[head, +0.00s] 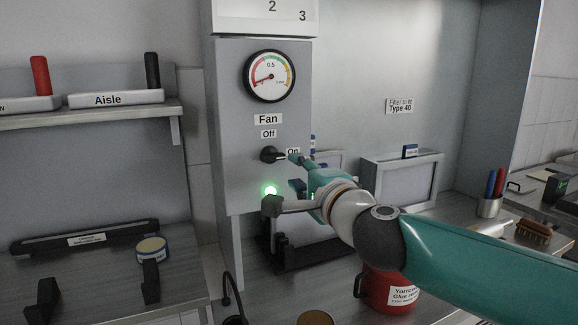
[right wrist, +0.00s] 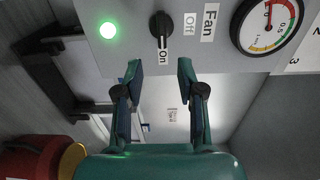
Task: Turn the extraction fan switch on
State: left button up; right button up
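The fan switch (head: 269,154) is a black knob on a grey panel, below the "Fan" and "Off" labels. Its handle points right, at the "On" label (head: 293,152). In the right wrist view the knob (right wrist: 160,24) also points at "On". A green light (head: 270,190) glows below it, and a round gauge (head: 269,76) above has its needle at the low end. My right gripper (head: 299,171) is just right of the knob. In the right wrist view its fingers (right wrist: 159,72) are apart with nothing between them, short of the knob. My left gripper is not in view.
A red glue pot (head: 392,290) stands on the bench under my right arm. Grey framed boxes (head: 402,180) stand behind.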

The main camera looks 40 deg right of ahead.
jog(key=v, duration=0.4)
jog(key=shift+f, duration=0.1)
dwell(0.3)
